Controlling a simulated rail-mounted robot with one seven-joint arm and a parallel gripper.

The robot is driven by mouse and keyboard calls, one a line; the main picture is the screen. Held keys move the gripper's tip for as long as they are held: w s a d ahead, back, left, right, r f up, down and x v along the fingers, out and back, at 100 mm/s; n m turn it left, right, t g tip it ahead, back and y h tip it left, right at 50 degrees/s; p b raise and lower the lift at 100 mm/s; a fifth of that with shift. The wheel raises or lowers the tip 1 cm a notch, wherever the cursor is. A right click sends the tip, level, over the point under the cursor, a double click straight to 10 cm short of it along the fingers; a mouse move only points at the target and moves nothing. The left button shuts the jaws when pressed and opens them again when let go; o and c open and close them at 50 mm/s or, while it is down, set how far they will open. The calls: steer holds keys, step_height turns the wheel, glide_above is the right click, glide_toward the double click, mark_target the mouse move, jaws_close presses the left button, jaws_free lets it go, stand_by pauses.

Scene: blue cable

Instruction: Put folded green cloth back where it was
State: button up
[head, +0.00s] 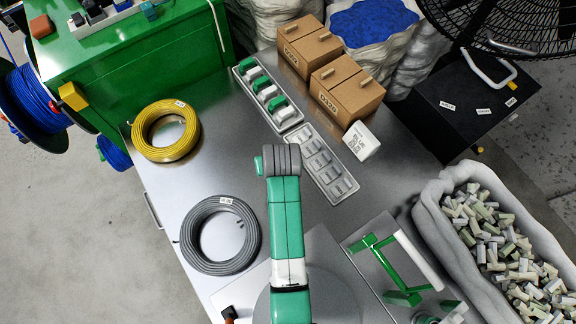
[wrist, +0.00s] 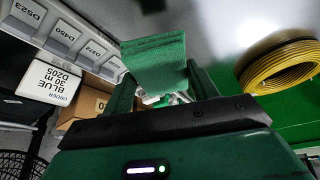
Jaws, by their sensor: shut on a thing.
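The folded green cloth (wrist: 155,58) is between the two fingers of my gripper (wrist: 158,88) in the wrist view. The gripper is shut on it and the cloth sticks out past the fingertips. In the head view my arm reaches over the middle of the steel table (head: 185,187). My wrist hides most of the gripper there, and a small green piece shows at its left; I cannot tell if it is cloth or gripper.
A yellow cable coil (head: 166,131) and a grey coil (head: 220,234) lie left of my arm. A tray with green and white pieces (head: 267,95), a grey compartment tray (head: 322,163), cardboard boxes (head: 346,85) and a white labelled box (head: 361,141) stand beyond. A green frame (head: 395,262) is right.

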steer(key=shift+s+f, duration=0.1)
steer(key=shift+f, duration=0.15)
steer(key=f, duration=0.1)
steer(key=f+b, duration=0.1)
steer(key=f, duration=0.1)
steer(key=f+b, duration=0.1)
steer(key=f, duration=0.1)
steer(key=shift+s+f, duration=0.1)
steer(key=shift+s, duration=0.15)
steer(key=shift+w+f+b, duration=0.1)
steer(key=shift+f+b, duration=0.65)
steer(key=shift+f, duration=1.5)
steer(key=shift+r, duration=0.1)
steer(key=o, duration=0.9)
steer(key=shift+o, duration=0.2)
